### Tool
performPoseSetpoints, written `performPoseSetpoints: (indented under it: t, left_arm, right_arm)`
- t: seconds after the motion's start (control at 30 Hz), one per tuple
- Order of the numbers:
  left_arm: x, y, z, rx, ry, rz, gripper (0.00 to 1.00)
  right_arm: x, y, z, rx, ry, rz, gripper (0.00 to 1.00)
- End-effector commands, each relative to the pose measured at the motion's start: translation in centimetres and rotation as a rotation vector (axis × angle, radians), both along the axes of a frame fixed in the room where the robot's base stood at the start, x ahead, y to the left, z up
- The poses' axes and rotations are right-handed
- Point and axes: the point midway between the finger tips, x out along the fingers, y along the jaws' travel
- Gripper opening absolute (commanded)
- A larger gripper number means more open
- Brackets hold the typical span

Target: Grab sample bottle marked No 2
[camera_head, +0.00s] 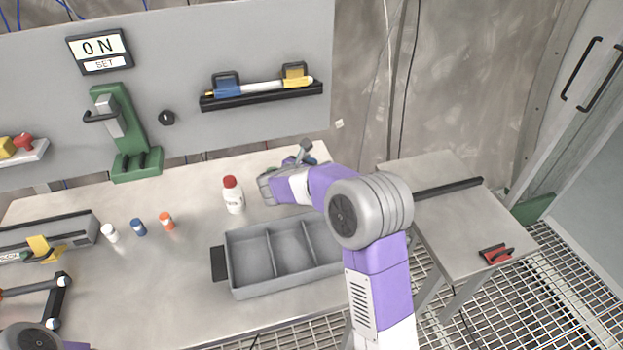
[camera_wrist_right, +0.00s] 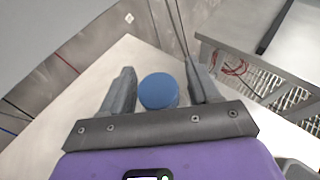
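My right gripper (camera_wrist_right: 158,82) points at the table with its two grey fingers apart, one on each side of a round blue cap (camera_wrist_right: 158,91). Narrow gaps show beside the cap, so the fingers do not look closed on it. In the head view my right gripper (camera_head: 303,152) is at the back right of the table, partly hidden by its own wrist. A white bottle with a red cap (camera_head: 233,195) stands upright to its left. No number can be read on either bottle. My left gripper is not clearly visible; only part of my left arm shows at the lower left corner.
A grey divided tray (camera_head: 232,272) sits on the table (camera_head: 190,270) in front of the bottles. Small white (camera_head: 109,233), blue (camera_head: 138,227) and orange (camera_head: 167,221) items stand at the left. A green stand (camera_head: 135,135) is behind. A side table (camera_head: 450,205) is at right.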

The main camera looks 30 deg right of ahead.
Motion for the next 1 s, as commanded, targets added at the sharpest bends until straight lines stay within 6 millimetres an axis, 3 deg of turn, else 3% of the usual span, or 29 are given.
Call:
performPoseSetpoints:
  t: [0.03, 0.37, 0.67, 1.0]
  left_arm:
    - [0.0, 0.0, 0.0, 0.0, 0.0, 0.0, 0.43]
    - [0.0, 0.0, 0.0, 0.0, 0.0, 0.0, 0.43]
    - [0.0, 0.0, 0.3, 0.0, 0.0, 0.0, 0.43]
    - [0.0, 0.0, 3.1, 0.0, 0.0, 0.0, 0.43]
  right_arm:
    - [0.0, 0.0, 0.0, 0.0, 0.0, 0.0, 0.53]
    - [0.0, 0.0, 0.0, 0.001, 0.001, 0.0, 0.03]
    - [0.0, 0.1, 0.7, 0.001, -0.002, -0.001, 0.02]
    - [0.0, 0.0, 7.5, 0.001, -0.005, -0.001, 0.02]
